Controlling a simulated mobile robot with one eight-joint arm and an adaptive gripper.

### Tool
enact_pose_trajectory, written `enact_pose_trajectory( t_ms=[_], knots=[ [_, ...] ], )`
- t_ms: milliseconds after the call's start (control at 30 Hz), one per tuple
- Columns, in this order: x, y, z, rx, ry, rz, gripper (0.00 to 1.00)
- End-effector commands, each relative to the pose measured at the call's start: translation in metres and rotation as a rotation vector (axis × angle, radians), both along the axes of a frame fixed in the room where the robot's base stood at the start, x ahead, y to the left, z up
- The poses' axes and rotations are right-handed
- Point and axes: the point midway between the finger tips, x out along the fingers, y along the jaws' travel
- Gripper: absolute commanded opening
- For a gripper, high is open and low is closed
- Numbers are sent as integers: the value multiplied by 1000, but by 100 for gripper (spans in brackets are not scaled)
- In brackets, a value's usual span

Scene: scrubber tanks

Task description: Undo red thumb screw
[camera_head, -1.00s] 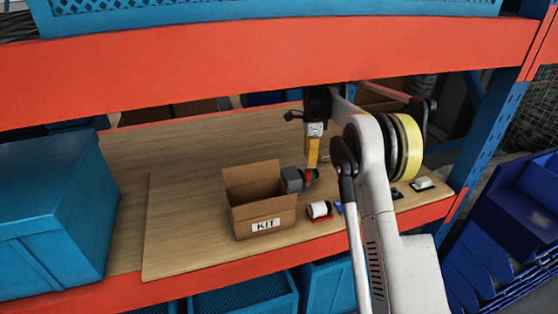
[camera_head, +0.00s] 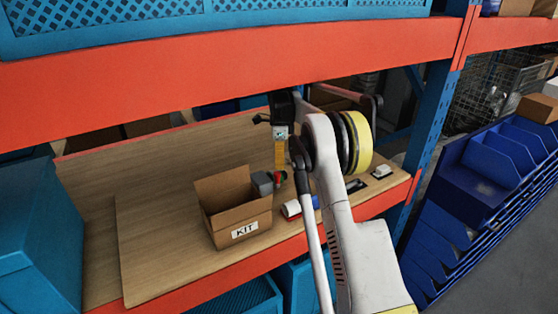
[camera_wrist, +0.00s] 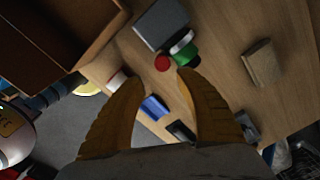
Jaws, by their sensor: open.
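The red thumb screw (camera_wrist: 162,63) shows in the wrist view as a small red round head beside a green and white part (camera_wrist: 184,50) and a grey block (camera_wrist: 161,25). In the head view the red piece (camera_head: 282,177) is small, next to the grey block (camera_head: 262,183), just right of the box. My gripper (camera_wrist: 161,80) has its two yellow fingers spread apart, with the red head just beyond and between their tips. Nothing is held. In the head view my gripper (camera_head: 280,172) points down close over the red piece; whether it touches cannot be told.
An open cardboard box marked KIT (camera_head: 238,230) stands left of the grey block. A white and red cylinder (camera_head: 291,209) and several small items lie to the right on the wooden board. A blue bin (camera_head: 35,230) is at the left, and an orange shelf beam (camera_head: 230,65) runs above.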

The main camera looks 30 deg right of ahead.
Motion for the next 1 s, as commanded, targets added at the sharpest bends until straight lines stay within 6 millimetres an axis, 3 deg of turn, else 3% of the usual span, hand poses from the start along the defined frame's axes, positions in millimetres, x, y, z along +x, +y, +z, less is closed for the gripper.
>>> enact_pose_trajectory(
  t_ms=[33, 67, 533, 1000],
  knots=[
    [1, 6, 13, 0, 0, 8, 41],
    [1, 6, 10, 0, 0, 8, 41],
    [1, 3, -57, 0, 0, 4, 41],
    [1, 2, -63, 0, 0, -42, 41]
  ],
)
